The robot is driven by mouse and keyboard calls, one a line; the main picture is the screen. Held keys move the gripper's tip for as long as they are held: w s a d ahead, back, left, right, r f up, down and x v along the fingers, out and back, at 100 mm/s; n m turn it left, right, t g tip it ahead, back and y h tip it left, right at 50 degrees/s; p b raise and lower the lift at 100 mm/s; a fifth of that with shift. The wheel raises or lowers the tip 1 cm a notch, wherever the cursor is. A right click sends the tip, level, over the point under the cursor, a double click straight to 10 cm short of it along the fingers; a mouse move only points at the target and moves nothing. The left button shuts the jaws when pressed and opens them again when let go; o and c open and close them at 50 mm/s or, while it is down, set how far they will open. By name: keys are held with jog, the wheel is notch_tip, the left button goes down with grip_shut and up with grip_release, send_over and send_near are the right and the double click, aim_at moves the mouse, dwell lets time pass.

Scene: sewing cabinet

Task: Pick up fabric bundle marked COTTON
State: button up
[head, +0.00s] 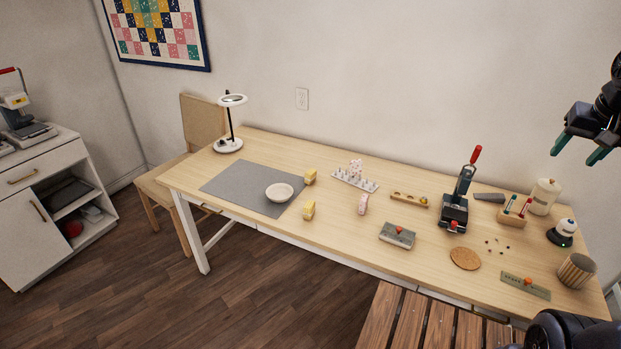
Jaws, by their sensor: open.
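No label reading COTTON is legible at this size, so I cannot tell which item is the marked bundle. Two small yellow blocks, possibly fabric bundles, stand at the right of the grey mat: a far yellow block (310,177) and a near yellow block (308,210). A small pink and white item (363,204) stands farther right; it may be a roll or bundle. My gripper (579,151) is at the upper right, raised above the table's right end, with its fingers apart and empty. It is well away from these small items.
The wooden table (340,255) carries a grey mat (235,187), white bowl (279,192), lamp (229,145), spool rack (355,179) and black press (456,205). Jars and small tools crowd its right end. A slatted bench (400,318) stands in front.

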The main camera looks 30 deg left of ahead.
jog(key=w+a, duration=1.5)
jog(key=w, duration=0.4)
jog(key=w+a+f+m, duration=0.1)
jog(key=w+a+f, duration=0.35)
jog(key=a, duration=0.55)
jog(key=w+a+f, duration=0.3)
jog(key=w+a, duration=0.3)
jog(key=a, duration=0.4)
send_near(311, 171)
jog(key=f, duration=0.2)
jog(key=x, duration=1)
jog(key=shift+w, duration=0.25)
jog(key=c, duration=1)
jog(key=shift+c, duration=0.2)
